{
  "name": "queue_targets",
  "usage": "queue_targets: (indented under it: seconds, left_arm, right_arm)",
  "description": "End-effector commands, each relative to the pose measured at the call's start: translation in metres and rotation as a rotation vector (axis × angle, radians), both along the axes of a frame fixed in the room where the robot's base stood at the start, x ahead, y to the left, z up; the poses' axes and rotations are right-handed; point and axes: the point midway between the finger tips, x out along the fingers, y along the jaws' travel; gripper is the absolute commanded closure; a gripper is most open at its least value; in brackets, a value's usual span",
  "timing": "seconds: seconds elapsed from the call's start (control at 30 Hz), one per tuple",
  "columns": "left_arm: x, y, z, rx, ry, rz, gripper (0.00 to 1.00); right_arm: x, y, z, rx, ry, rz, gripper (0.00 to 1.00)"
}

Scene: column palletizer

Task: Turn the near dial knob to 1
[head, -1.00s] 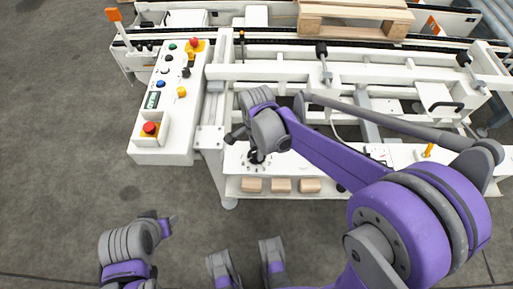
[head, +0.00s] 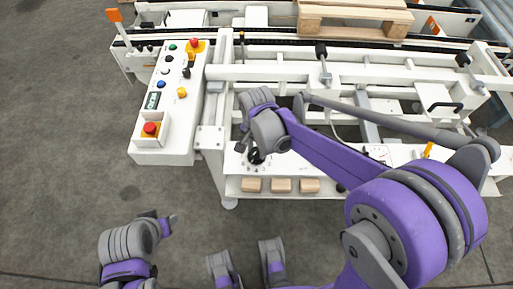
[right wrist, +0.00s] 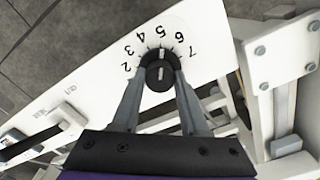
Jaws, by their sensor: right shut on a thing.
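The near dial knob (right wrist: 160,75) is black with a white mark. In the right wrist view the mark points up, roughly toward the 5 on the white panel (right wrist: 95,85). Printed numbers 2 to 7 show around it; the 1 is not visible, perhaps behind a finger. My right gripper (right wrist: 160,82) is shut on the knob, one finger on each side. In the head view the right gripper (head: 252,153) is over the panel and mostly covers the knob. My left gripper (head: 166,224) hangs over the floor at lower left, apart from everything; its jaws are unclear.
A control box (head: 165,105) with coloured buttons and a red stop button (head: 150,129) stands left of the panel. A wooden pallet (head: 355,15) is at the back. The floor at left is clear.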

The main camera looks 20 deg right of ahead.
Motion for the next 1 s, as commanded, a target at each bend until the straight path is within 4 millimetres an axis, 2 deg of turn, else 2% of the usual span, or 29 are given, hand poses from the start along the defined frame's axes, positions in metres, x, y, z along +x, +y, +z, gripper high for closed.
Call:
queue_targets:
  seconds: [1.0]
  left_arm:
    - [0.0001, 0.0, 0.0047, 0.0, -0.002, 0.0, 0.5]
  right_arm:
    - [0.0002, 0.0, 0.0004, 0.0, 0.0, 0.966, 1.0]
